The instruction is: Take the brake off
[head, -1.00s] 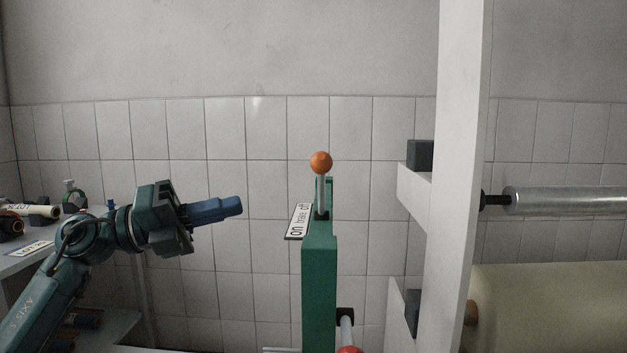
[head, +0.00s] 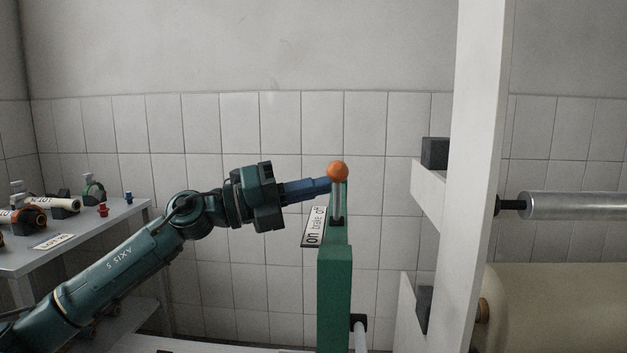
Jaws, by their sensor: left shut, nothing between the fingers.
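The brake lever has an orange ball knob (head: 338,170) on a short metal rod and stands on top of a green post (head: 334,290). A white label plate (head: 314,227) reading "on", "brake", "off" is fixed beside it, with "on" at its near end and "off" at its far end. My left gripper (head: 327,186) has its blue fingers shut and empty. Their tips are at the left of the lever, just below the knob. I cannot tell whether they touch it. The lever looks about upright; its exact setting is unclear. My right gripper is out of view.
A white upright frame (head: 478,180) stands right of the post, with a metal roller (head: 575,205) and a large cream roll (head: 560,310) beyond. A grey shelf (head: 100,228) with several small parts is at the left. A tiled wall closes the back.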

